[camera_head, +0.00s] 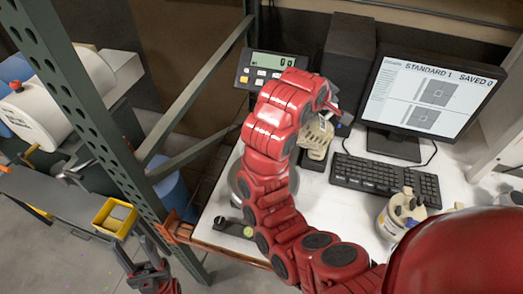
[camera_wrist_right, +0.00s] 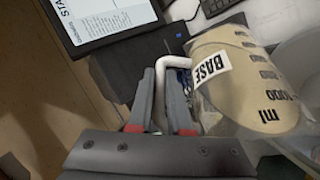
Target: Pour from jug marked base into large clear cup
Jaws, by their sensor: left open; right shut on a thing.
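The jug marked BASE (camera_wrist_right: 235,80) has beige contents and an ml scale, and appears tilted in the right wrist view. The jug also shows in the head view (camera_head: 317,138), partly behind my right arm. My right gripper (camera_wrist_right: 168,85) is shut on its pale handle, above the table. A translucent rounded edge (camera_wrist_right: 301,48) beside the jug may be the large clear cup; I cannot tell for sure. In the head view, my right arm covers much of the area under the jug. My left gripper (camera_head: 133,246) is open and empty at the lower left, off the table.
The white table (camera_head: 335,205) carries a keyboard (camera_head: 388,178), a monitor (camera_head: 420,98) and a white container (camera_head: 401,212) at right. A scale display (camera_head: 270,70) stands at the back. A green rack post (camera_head: 85,110) rises at left.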

